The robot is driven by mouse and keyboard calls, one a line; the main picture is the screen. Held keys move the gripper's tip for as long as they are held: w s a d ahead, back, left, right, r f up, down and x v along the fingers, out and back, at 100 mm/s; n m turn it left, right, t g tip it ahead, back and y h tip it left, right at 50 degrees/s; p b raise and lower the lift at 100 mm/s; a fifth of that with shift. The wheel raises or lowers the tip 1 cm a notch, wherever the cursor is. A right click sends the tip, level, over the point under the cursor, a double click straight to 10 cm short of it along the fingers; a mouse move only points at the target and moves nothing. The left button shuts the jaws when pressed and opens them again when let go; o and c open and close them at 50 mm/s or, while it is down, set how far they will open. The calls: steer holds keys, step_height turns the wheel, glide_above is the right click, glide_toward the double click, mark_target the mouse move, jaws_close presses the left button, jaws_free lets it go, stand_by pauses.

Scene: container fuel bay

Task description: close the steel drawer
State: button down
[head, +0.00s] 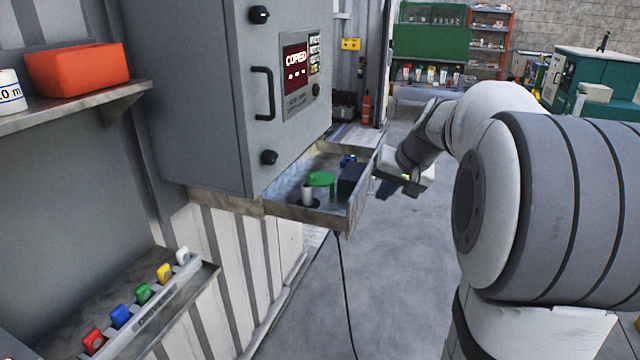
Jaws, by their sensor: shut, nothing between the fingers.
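The steel drawer (325,218) is pulled out below the grey wall cabinet (190,90). Inside it lie a green object (321,179), a dark box (350,180), a small pale cylinder (308,194) and a small blue item (348,160). My gripper (384,190) is at the outer side of the drawer's front panel, near its middle height. It is shut with nothing in it. I cannot tell whether its fingers touch the panel. Part of the gripper is hidden by the wrist.
A shelf (75,105) with an orange bin (75,70) is at the left. A lower rack (150,310) holds several coloured tags. A black cable (343,290) hangs below the drawer to the floor. Open floor (400,270) lies in front of the drawer.

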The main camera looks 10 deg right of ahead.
steer(key=w+d+f+m+t+b, duration=0.1)
steer(key=w+d+f, duration=0.1)
steer(key=w+d, duration=0.55)
steer(key=p, duration=0.3)
glide_toward(364, 200)
steer(key=d+x, duration=0.1)
steer(key=x, duration=0.3)
steer(key=shift+w+a+f, duration=0.35)
steer(key=shift+a+f, duration=0.1)
